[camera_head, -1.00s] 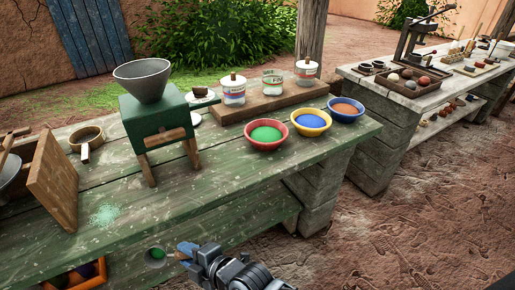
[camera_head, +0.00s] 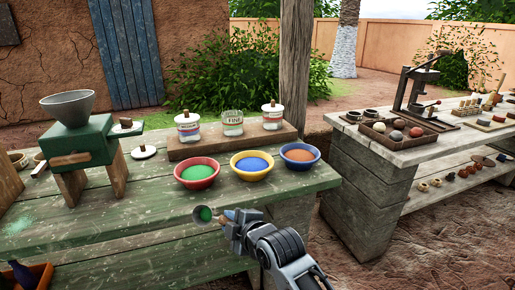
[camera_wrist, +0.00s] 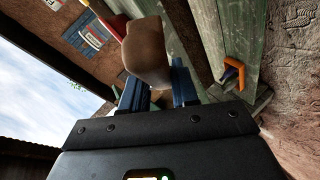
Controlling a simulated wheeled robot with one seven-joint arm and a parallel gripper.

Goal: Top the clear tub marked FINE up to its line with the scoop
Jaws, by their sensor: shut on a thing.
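The clear tub marked FINE (camera_head: 232,125) stands upright on a wooden riser, between two lidded jars. Its fill level and line are too small to tell. My gripper (camera_head: 234,215) is shut on the scoop's handle, seen as a brown rounded end in the wrist view (camera_wrist: 147,52). The scoop (camera_head: 203,214) holds green powder and is in front of the bench edge, below the red bowl and apart from the tub. The red bowl (camera_head: 180,176) holds green powder.
A yellow bowl (camera_head: 236,168) of blue powder and a blue bowl (camera_head: 315,160) of orange powder stand beside the red one. Lidded jars (camera_head: 188,131) (camera_head: 272,119) flank the tub. A green mill (camera_head: 80,148) stands left. A wooden post (camera_head: 296,70) rises behind.

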